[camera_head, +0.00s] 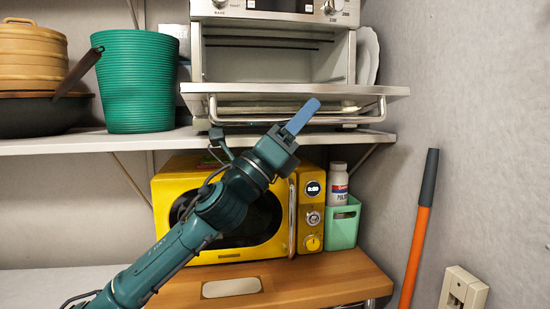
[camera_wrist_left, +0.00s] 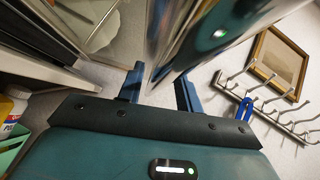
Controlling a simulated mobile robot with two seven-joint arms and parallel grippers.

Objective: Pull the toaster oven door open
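The silver toaster oven (camera_head: 275,62) stands on the upper shelf in the head view. Its door (camera_head: 235,90) is swung down to about level, and the empty-looking inside shows above it. The door's bar handle (camera_head: 352,119) runs along its front edge. My left gripper (camera_head: 303,115) is in front of the handle, its blue finger crossing the bar in the picture. In the left wrist view the two blue fingers (camera_wrist_left: 158,92) are apart. A shiny metal surface (camera_wrist_left: 190,30) lies close beyond them; I cannot tell whether they touch it. My right gripper is not in view.
A yellow microwave (camera_head: 232,245) and a green caddy (camera_head: 342,226) with a bottle stand below. A green bucket (camera_head: 138,82) and a dark pan (camera_head: 40,115) are left on the shelf (camera_head: 90,142).

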